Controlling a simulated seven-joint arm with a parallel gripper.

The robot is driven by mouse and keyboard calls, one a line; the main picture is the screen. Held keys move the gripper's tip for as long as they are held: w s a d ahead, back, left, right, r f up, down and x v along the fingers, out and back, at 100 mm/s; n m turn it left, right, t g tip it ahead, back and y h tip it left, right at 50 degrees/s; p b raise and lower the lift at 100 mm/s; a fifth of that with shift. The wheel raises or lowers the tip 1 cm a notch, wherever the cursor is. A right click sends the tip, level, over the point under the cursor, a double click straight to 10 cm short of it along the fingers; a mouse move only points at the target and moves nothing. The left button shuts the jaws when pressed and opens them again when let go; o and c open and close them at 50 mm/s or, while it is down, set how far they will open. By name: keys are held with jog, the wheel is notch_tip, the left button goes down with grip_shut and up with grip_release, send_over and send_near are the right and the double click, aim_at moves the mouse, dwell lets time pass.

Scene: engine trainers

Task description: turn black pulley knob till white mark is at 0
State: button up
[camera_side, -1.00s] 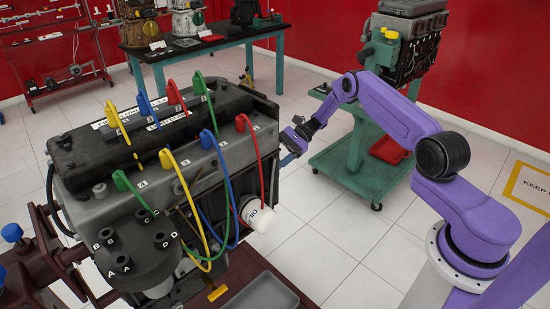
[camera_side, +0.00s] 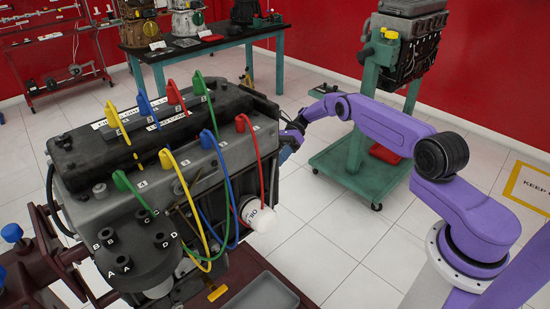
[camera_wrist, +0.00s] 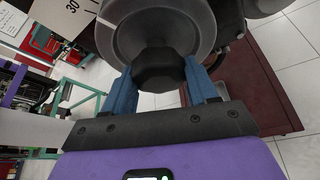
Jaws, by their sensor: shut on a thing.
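The black pulley knob (camera_wrist: 158,70) is in the middle of the wrist view, in front of the round grey pulley (camera_wrist: 124,32). The blue fingers of my gripper (camera_wrist: 160,76) stand on both sides of the knob and are shut on it. A pale scale plate (camera_wrist: 82,12) with the number 30 shows at the upper left of the pulley. In the side view my gripper (camera_side: 287,147) is at the far right end of the engine (camera_side: 100,190), and the knob is hidden there.
Coloured plug leads (camera_side: 228,185) and a white oil filter (camera_side: 257,214) are on the engine's near side. A grey tray (camera_side: 262,297) lies below. A second engine on a green wheeled stand (camera_side: 350,175) is behind my arm. The tiled floor between is clear.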

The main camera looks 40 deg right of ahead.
jog(key=shift+s+d+f+m+g, duration=0.1)
jog(key=shift+s+f+m+g, duration=0.1)
jog(key=shift+m+g, duration=0.15)
dwell(0.5)
jog(key=o, duration=1)
jog(key=shift+w+r, duration=0.1)
jog(key=shift+r, duration=0.15)
jog(key=shift+r, duration=0.2)
notch_tip(320, 180, up, 2)
jog(key=shift+r, duration=0.2)
jog(key=shift+s+r, duration=0.35)
jog(key=shift+r, duration=0.1)
jog(key=shift+s+a+r, duration=0.15)
jog(key=shift+s+r, duration=1.35)
jog(key=shift+s, duration=0.7)
jog(key=shift+s+a+r, duration=0.2)
jog(key=shift+s+r, duration=1.3)
jog(key=shift+s, duration=0.75)
jog(key=shift+s+a+r, duration=0.15)
jog(key=shift+s+r, duration=1.35)
jog(key=shift+s, duration=0.7)
